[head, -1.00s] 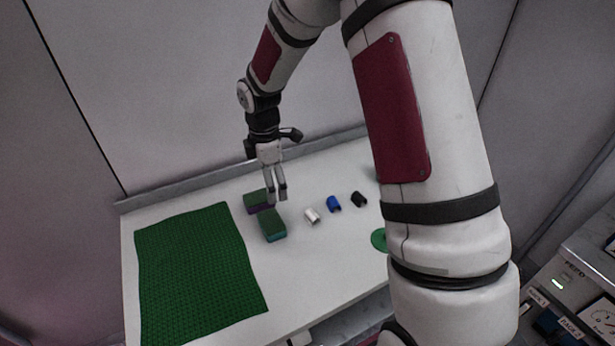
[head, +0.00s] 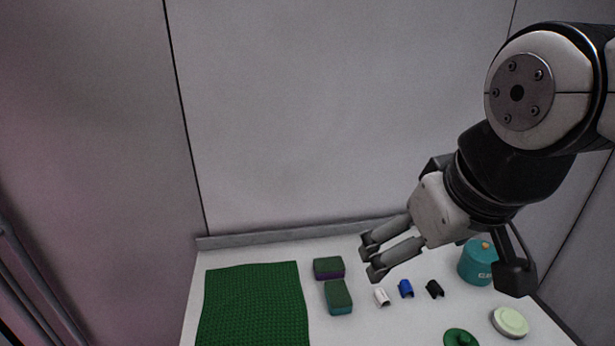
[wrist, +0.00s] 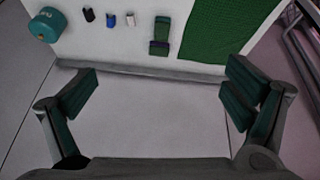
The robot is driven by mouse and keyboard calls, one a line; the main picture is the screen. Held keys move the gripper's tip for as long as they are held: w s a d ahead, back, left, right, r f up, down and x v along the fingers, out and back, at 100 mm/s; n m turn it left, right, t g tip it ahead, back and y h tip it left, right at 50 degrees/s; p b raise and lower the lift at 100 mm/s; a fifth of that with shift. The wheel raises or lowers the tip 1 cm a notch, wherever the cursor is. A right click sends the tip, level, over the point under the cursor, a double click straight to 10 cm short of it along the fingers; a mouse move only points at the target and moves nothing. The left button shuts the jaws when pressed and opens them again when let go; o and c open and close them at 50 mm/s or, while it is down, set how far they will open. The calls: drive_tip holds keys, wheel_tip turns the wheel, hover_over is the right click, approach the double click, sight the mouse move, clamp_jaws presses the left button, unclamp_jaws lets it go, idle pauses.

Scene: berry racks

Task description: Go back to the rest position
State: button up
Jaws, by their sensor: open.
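My gripper (head: 370,257) is raised above the white table (head: 245,252), at the right of the head view. Its fingers point left and are apart, with nothing between them. The wrist view also shows the open, empty fingers (wrist: 160,95), with the wall filling the space between them. The arm is folded in at the upper right of the head view. The gripper touches none of the things on the table.
A green mat (head: 252,305) lies at the left of the table. Two sponges (head: 328,267) (head: 338,297) sit beside it. White (head: 381,297), blue (head: 405,288) and black (head: 434,289) small pieces lie in a row. A teal canister (head: 477,263) and a pale round lid (head: 510,321) are at the right.

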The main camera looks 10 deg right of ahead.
drive_tip(key=shift+s+a+m, duration=0.1)
drive_tip(key=shift+s+m, duration=0.5)
drive_tip(key=shift+s, duration=0.55)
idle(0.7)
